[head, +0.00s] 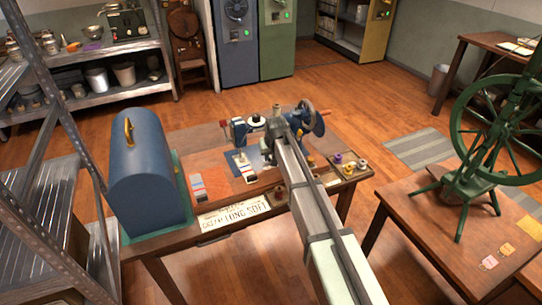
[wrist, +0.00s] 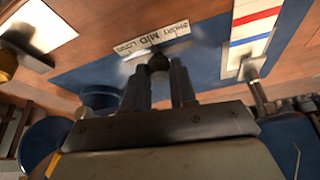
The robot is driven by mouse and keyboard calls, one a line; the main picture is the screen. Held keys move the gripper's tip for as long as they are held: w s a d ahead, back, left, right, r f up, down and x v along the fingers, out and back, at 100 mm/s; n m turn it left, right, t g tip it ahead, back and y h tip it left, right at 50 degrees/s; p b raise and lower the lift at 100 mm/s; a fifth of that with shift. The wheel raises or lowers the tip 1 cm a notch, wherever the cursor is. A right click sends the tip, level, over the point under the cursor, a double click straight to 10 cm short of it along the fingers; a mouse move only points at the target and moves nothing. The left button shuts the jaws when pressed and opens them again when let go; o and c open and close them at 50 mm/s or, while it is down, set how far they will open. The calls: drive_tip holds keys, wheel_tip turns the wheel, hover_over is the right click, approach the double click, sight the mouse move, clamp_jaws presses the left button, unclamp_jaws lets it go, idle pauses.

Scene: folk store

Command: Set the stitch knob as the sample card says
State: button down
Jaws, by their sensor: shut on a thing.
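The blue sewing machine (head: 262,135) stands on the wooden table, partly hidden by my arm. In the wrist view the dark stitch knob (wrist: 158,62) sits between my fingertips, beside a label (wrist: 153,40) reading SHORT, MID, LONG. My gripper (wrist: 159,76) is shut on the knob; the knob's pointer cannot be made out. In the head view my arm ends over the machine and hides the knob. A white card (head: 234,213) at the table's front edge has small lettering that seems to include LONG. A striped cloth (wrist: 250,32) lies on the machine's bed.
A blue domed case (head: 142,172) stands at the table's left. A tray of thread spools (head: 345,170) is at the right. Colour swatches (head: 198,187) lie left of the machine. A green spinning wheel (head: 505,130) stands on another table (head: 425,205) at the right.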

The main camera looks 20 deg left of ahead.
drive_tip(key=shift+w+d, duration=1.15)
drive_tip(key=c, duration=0.9)
unclamp_jaws()
drive_tip(key=shift+r, duration=0.1)
drive_tip(key=v, duration=1.3)
drive_tip(key=shift+s+r, duration=0.2)
drive_tip(key=shift+r, duration=0.05)
drive_tip(key=shift+d, duration=0.15)
